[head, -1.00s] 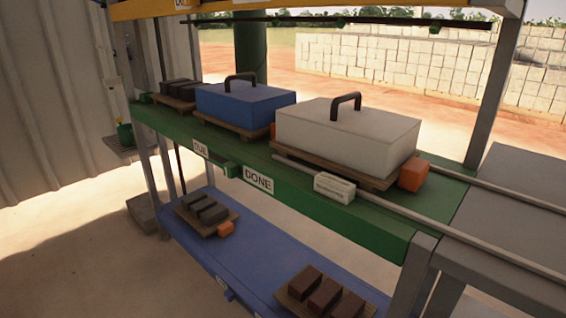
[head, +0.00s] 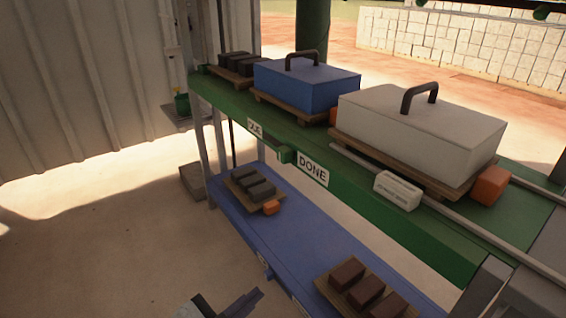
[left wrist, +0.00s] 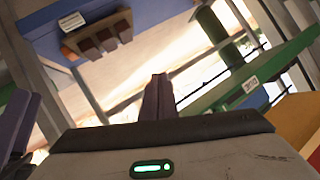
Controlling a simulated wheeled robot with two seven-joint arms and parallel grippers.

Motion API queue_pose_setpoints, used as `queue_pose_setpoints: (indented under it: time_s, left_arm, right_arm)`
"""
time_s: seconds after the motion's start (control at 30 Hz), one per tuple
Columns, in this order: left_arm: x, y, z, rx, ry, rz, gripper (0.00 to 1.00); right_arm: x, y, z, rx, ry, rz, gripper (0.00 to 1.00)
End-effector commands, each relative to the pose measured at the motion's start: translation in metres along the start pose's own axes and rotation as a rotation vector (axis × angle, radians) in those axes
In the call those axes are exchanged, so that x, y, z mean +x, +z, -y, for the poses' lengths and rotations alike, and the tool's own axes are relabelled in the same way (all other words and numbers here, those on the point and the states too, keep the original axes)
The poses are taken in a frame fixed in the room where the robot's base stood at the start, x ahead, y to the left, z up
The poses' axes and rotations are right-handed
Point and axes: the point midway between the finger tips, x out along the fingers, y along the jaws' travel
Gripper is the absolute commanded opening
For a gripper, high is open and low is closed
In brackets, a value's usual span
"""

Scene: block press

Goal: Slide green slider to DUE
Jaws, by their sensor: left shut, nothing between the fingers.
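The green slider (head: 286,155) is a small green block on the front edge of the upper green shelf. It sits between the DUE label (head: 255,129) on its left and the DONE label (head: 312,167) on its right, close beside DONE. My left gripper (head: 243,301) is at the bottom of the head view, below and in front of the slider and well apart from it. In the left wrist view its fingers (left wrist: 158,95) are together with nothing between them. I cannot make out the slider in that view.
The green shelf (head: 365,195) carries a blue lidded box (head: 305,88), a white lidded box (head: 420,130) and a white block (head: 398,190). A lower blue shelf (head: 290,235) holds pallets of dark bricks. Open floor lies at the left.

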Motion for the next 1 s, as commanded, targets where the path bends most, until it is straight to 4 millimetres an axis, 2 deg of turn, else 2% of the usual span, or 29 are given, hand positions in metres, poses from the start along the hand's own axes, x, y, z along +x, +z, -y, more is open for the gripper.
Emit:
queue_pose_setpoints:
  time_s: [0.03, 0.1, 0.2, 0.3, 0.4, 0.53, 0.87, 1.0]
  left_arm:
    - [0.011, -0.032, 0.025, 0.175, -0.033, -0.077, 0.00]
    - [0.021, -0.065, 0.049, 0.394, -0.077, -0.167, 0.00]
    - [0.028, -0.105, 0.077, 0.674, -0.141, -0.269, 0.00]
    - [0.030, -0.132, 0.099, 0.891, -0.196, -0.336, 0.00]
    - [0.030, -0.148, 0.112, 1.033, -0.233, -0.374, 0.00]
    - [0.030, -0.156, 0.120, 1.117, -0.255, -0.395, 0.00]
    - [0.030, -0.157, 0.120, 1.123, -0.258, -0.398, 0.00]
    - [0.038, -0.161, 0.120, 1.120, -0.259, -0.400, 0.00]
  right_arm:
    - [-0.005, -0.003, -0.001, 0.005, 0.006, -0.009, 0.41]
    - [-0.009, -0.005, -0.002, 0.008, 0.014, -0.023, 0.41]
    - [-0.013, -0.006, -0.004, 0.013, 0.024, -0.038, 0.41]
    - [-0.015, -0.007, -0.006, 0.018, 0.031, -0.052, 0.41]
    - [-0.017, -0.007, -0.007, 0.021, 0.036, -0.061, 0.41]
    - [-0.018, -0.007, -0.007, 0.022, 0.039, -0.065, 0.41]
    - [-0.018, -0.007, -0.008, 0.022, 0.039, -0.066, 0.41]
    - [-0.016, -0.004, -0.008, 0.022, 0.038, -0.060, 0.41]
